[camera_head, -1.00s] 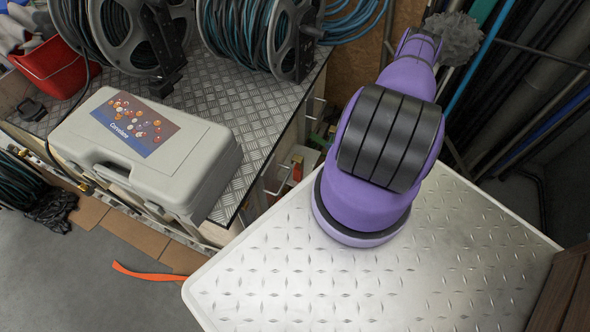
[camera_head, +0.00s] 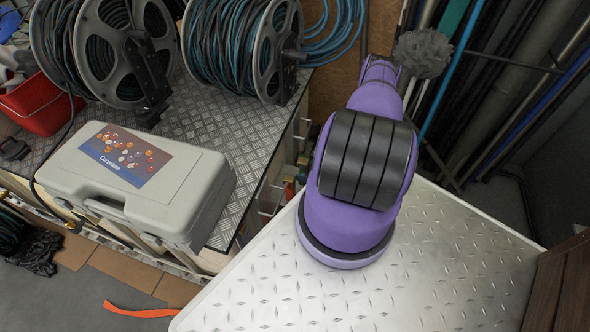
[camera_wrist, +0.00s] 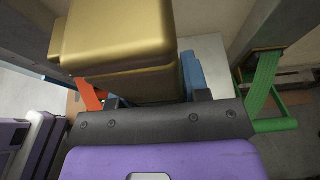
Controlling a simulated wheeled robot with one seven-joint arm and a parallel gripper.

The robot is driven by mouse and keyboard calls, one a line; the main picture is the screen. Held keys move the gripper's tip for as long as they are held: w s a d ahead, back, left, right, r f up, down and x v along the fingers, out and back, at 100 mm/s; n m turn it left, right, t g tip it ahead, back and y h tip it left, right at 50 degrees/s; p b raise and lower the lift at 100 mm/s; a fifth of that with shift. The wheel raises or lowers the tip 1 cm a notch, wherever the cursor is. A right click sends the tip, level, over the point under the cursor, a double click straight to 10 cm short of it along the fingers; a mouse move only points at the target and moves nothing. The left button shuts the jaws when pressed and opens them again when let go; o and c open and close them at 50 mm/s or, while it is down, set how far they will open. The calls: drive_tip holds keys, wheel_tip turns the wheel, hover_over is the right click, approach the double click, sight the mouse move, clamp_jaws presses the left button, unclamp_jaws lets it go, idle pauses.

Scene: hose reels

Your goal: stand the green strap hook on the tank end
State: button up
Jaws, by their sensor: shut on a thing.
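A green strap (camera_wrist: 264,82) hangs at the right in the wrist view, with a green angular frame or hook (camera_wrist: 274,125) at its lower end. It is to the right of my gripper (camera_wrist: 158,100) and apart from it. My gripper's dark fingers show at the near edge of a gold, stepped block-like thing (camera_wrist: 122,35), and they are shut on it. The fingers' contact is mostly hidden behind the dark gripper body. In the head view my purple arm hides the gripper and both straps' ends. I cannot tell which part is the tank end.
An orange strap (camera_wrist: 90,95) and a blue thing (camera_wrist: 191,72) flank the gold thing. In the head view a grey case (camera_head: 140,185) and hose reels (camera_head: 240,45) stand on a metal bench (camera_head: 205,130). An orange strip (camera_head: 140,311) lies on the floor. Long pipes lean at the right.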

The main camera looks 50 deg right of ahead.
drive_tip(key=w+d+f, duration=0.1)
drive_tip(key=w, duration=0.1)
drive_tip(key=w+f, duration=0.1)
drive_tip(key=w, duration=0.1)
drive_tip(key=w+d+f, duration=0.1)
drive_tip(key=w, duration=0.1)
drive_tip(key=shift+w+d, duration=0.1)
drive_tip(key=shift+d, duration=0.2)
drive_tip(key=shift+f, duration=0.55)
drive_tip(key=shift+f, duration=0.1)
drive_tip(key=o, duration=1.1)
